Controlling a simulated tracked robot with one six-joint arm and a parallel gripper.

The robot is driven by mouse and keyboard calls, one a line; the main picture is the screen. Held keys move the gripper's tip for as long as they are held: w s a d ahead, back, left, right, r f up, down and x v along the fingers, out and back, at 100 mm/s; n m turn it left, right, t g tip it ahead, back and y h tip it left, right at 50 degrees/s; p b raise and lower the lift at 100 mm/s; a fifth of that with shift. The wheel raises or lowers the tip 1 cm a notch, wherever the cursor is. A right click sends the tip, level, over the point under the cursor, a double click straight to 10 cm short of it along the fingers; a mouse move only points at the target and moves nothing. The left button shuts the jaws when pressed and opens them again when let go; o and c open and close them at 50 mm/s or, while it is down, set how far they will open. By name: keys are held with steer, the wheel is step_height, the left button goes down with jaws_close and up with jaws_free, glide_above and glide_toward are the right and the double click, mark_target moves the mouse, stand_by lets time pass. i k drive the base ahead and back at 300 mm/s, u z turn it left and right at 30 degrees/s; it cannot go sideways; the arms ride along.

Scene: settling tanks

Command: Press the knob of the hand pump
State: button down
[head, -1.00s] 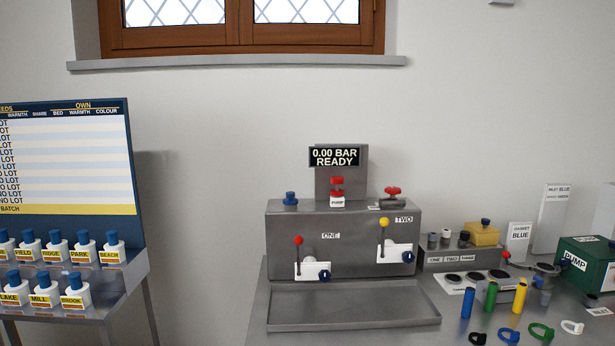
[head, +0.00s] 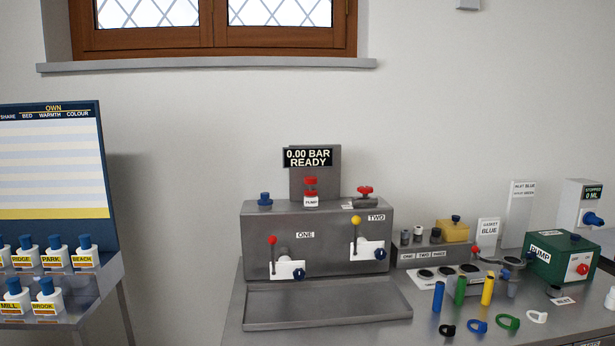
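The hand pump's red knob (head: 311,183) stands on top of the grey steel unit (head: 262,238), over a white label reading PUMP (head: 311,202). Below on the front are a red-knobbed lever (head: 272,243) near label ONE and a yellow-knobbed lever (head: 355,222) near label TWO. My gripper is not in view.
A grey tray (head: 330,312) lies before the unit. A rack of white bottles (head: 50,295) stands at left under a chart board (head: 108,160).

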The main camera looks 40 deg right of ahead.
mark_target(310, 181)
steer(key=z, duration=0.1)
steer(key=i, duration=1)
steer(key=u, duration=0.1)
